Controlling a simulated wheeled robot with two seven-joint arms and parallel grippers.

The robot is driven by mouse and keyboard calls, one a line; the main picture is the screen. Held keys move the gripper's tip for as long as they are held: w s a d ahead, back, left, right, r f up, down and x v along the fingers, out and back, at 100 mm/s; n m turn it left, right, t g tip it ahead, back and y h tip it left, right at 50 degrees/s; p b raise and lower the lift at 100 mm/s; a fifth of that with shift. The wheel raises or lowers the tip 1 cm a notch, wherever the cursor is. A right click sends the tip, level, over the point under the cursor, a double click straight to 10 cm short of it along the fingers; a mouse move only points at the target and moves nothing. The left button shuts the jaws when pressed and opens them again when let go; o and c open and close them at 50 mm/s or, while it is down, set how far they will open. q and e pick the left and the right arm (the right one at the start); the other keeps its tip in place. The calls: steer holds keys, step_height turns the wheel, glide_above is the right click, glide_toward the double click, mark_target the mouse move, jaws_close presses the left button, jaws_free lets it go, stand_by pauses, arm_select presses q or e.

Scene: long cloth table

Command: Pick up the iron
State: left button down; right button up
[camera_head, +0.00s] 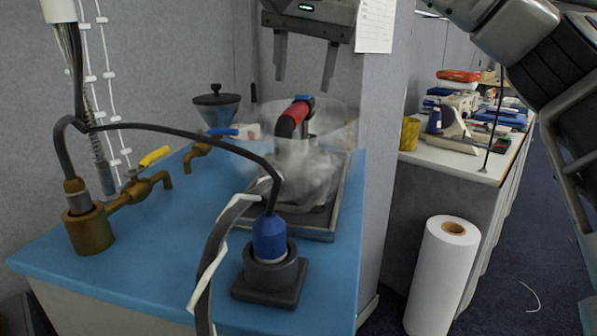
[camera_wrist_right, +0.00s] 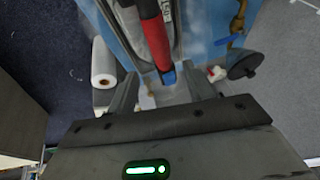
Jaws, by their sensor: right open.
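The iron has a red handle (camera_head: 291,119) with a blue end and sits on a dark tray-like stand (camera_head: 340,190) on the blue tabletop. Its body is blurred by a pale, steam-like haze in the head view. My right gripper (camera_head: 303,83) hangs above the handle's blue end, open and empty, with its fingers pointing down. In the right wrist view, the red handle (camera_wrist_right: 154,38) reaches toward the open gripper (camera_wrist_right: 163,90), its blue end near the gap between the fingers. I see no contact. My left gripper is not in view.
Brass valves (camera_head: 90,228) and a dark funnel (camera_head: 216,105) are at left. A grey wall is behind; a white roll (camera_head: 440,280) stands on the floor at right.

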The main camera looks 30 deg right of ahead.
mark_target(298, 104)
steer(key=x, duration=0.8)
steer(key=shift+w+f, duration=0.15)
steer(key=shift+w, duration=0.1)
jaws_close()
steer(key=shift+r, duration=0.25)
